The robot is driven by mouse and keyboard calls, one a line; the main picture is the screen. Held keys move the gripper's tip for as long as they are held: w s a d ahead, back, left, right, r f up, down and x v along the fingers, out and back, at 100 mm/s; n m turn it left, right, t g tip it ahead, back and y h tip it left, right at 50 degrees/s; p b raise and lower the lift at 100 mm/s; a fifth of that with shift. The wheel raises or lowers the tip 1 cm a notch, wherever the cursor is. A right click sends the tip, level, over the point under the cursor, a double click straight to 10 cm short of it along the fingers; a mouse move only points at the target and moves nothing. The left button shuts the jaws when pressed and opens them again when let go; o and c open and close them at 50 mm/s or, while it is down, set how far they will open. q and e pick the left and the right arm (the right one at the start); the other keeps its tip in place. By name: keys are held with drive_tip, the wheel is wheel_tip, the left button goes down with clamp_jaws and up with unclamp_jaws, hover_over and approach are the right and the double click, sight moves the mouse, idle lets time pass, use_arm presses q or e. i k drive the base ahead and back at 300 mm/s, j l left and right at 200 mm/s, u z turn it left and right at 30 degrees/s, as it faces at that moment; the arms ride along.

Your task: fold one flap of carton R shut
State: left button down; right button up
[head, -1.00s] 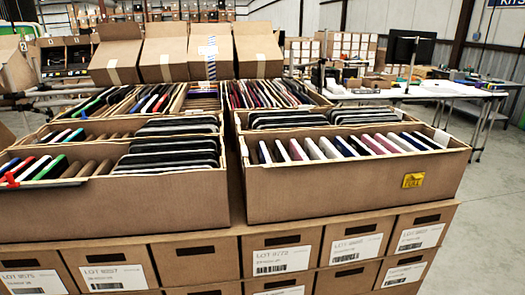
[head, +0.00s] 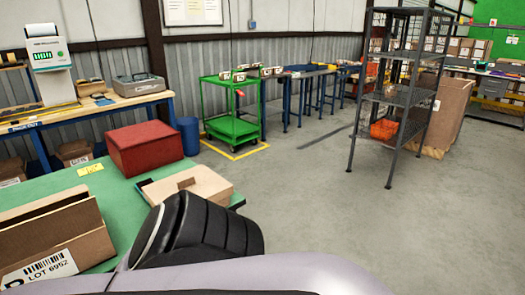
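A brown carton (head: 55,238) stands on a green-topped table (head: 125,195) at the lower left of the head view and is cut off by the left edge. Its white label reads LOT 6952, with a large letter partly cut off, so I cannot be sure that it is carton R. A raised panel shows behind its front wall; I cannot tell its flaps apart. One of my arms crosses the bottom of the view, to the right of the carton. Neither gripper is in view.
A red box (head: 146,148) and a low, open cardboard box (head: 205,181) are on the green table. A green cart (head: 232,108) stands behind. A dark shelf rack (head: 397,95) stands at the right. The grey floor between is clear.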

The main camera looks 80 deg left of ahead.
sight(5, 215)
drive_tip(key=u, duration=1.3)
